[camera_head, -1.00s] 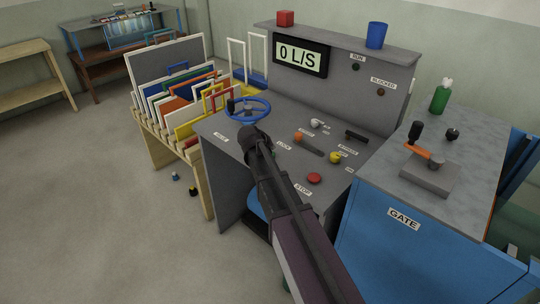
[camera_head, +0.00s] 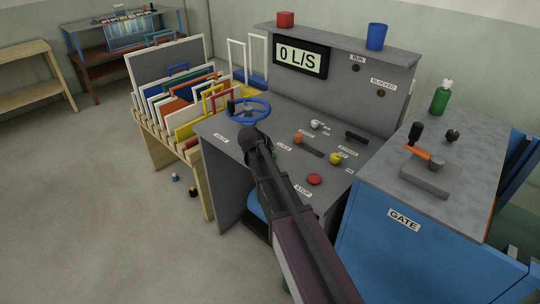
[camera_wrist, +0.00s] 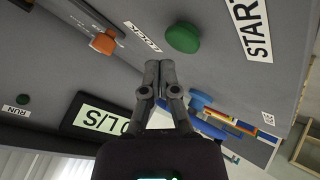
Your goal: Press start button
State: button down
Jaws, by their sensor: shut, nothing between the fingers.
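The green start button (camera_wrist: 183,37) sits on the grey console panel beside its START label (camera_wrist: 250,28) in the wrist view. My gripper (camera_wrist: 160,66) is shut and empty, its fingertips close to the button with a small gap between them in the picture. I cannot tell how far the tips are from the panel surface. The red stop button (camera_head: 314,179) is visible to the right of my arm.
The panel also carries a blue handwheel (camera_head: 248,110), an orange-tipped lever (camera_head: 308,144), a yellow knob (camera_head: 335,158) and a black handle (camera_head: 357,137). The display (camera_head: 300,57) reads 0 L/S. A blue gate cabinet (camera_head: 385,245) stands right, a rack of frames (camera_head: 182,95) left.

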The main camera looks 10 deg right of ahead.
jog(key=shift+f, duration=0.25)
jog(key=shift+f+b, duration=0.2)
jog(key=shift+b, duration=0.25)
jog(key=shift+f+b, duration=0.5)
dwell(1.1)
jog(key=shift+r, duration=0.15)
jog(key=shift+r+p, duration=0.85)
jog(key=shift+p, duration=0.15)
notch_tip(320, 180, up, 6)
jog(key=p, duration=0.6)
dwell(0.7)
